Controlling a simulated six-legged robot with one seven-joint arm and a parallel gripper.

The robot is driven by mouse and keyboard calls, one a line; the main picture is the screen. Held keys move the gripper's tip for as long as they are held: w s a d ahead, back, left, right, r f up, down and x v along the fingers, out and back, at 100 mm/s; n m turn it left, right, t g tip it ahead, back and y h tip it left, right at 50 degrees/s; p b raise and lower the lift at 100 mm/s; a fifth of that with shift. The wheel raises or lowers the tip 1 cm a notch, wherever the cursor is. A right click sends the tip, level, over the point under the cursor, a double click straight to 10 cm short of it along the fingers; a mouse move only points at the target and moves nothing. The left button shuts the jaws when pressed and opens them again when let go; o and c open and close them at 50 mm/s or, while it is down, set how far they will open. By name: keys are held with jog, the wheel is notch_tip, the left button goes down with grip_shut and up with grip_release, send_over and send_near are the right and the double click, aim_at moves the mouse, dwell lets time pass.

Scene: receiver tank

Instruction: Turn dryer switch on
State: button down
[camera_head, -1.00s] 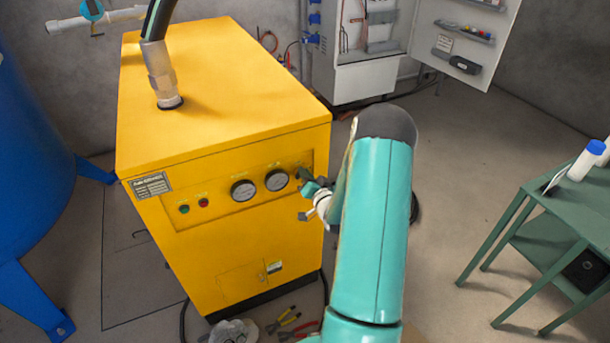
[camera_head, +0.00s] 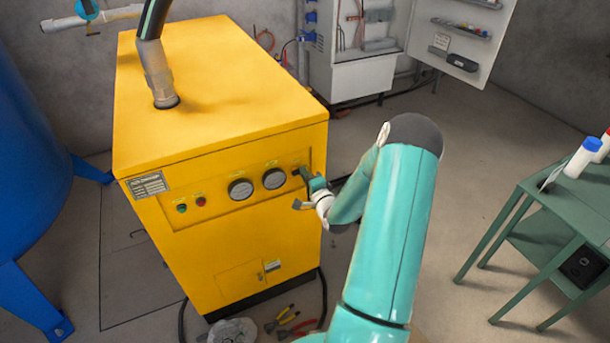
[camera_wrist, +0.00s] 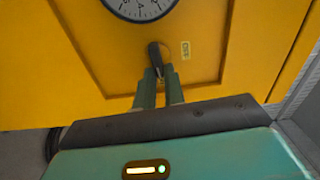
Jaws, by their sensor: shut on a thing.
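The dryer switch is a dark knob (camera_wrist: 154,52) on the panel in the wrist view, below a gauge and left of a small label (camera_wrist: 185,50). My gripper (camera_wrist: 159,73) is shut on the knob's lower end, with a green finger on each side. In the head view my gripper (camera_head: 303,174) is at the panel's right end, and the switch is mostly hidden behind it.
A blue tank (camera_head: 30,160) stands at left. An open electrical cabinet (camera_head: 360,70) is at the back. A green table (camera_head: 545,200) with bottles is at right. Pliers (camera_head: 282,320) and a grey stone-like object (camera_head: 230,331) lie on the floor before the dryer.

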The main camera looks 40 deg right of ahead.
jog(key=shift+f+m, duration=0.1)
jog(key=shift+m, duration=0.3)
jog(key=c, duration=1.5)
grip_release()
jog(key=v, duration=1.4)
jog(key=shift+w, duration=0.1)
